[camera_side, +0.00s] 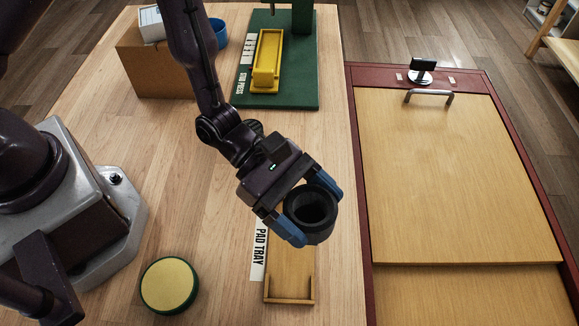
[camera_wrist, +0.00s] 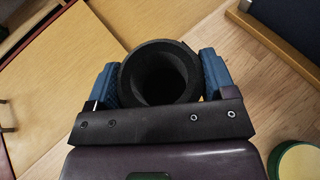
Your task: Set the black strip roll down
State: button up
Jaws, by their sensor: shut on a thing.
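The black strip roll (camera_side: 309,207) is a thick dark ring with a hollow centre. My gripper (camera_side: 312,212) is shut on it, with one blue finger on each side. The roll is held above the pad tray (camera_side: 290,268), which it partly hides in the side view. In the wrist view the roll (camera_wrist: 160,72) sits between the blue fingers of my gripper (camera_wrist: 160,80), its open end facing the camera. How high it is above the tray is hard to tell.
A round green-rimmed yellow pad (camera_side: 169,285) lies on the wooden table left of the tray. The green stab press (camera_side: 290,75) with a yellow block (camera_side: 267,62) stands behind. A cardboard box (camera_side: 150,65) and blue cup (camera_side: 219,32) are back left. A red-framed wooden cabinet (camera_side: 455,180) is right.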

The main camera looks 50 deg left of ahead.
jog(key=shift+s+f, duration=0.1)
jog(key=shift+f, duration=0.05)
jog(key=w+a+r+n+t+y, duration=0.25)
jog(key=w+a+n+t, duration=0.2)
jog(key=a, duration=0.25)
jog(key=w+a+r+n+t+y, duration=0.1)
jog(key=w+a+r+n+t, duration=0.2)
jog(key=w+a, duration=0.35)
jog(key=w+a+r+n+t+y, duration=0.2)
jog(key=a+r+n+y, duration=0.3)
jog(key=a+r, duration=1)
jog(key=shift+w+a+t+y, duration=0.25)
jog(key=shift+a+t+y, duration=0.1)
jog(key=shift+a+t, duration=0.1)
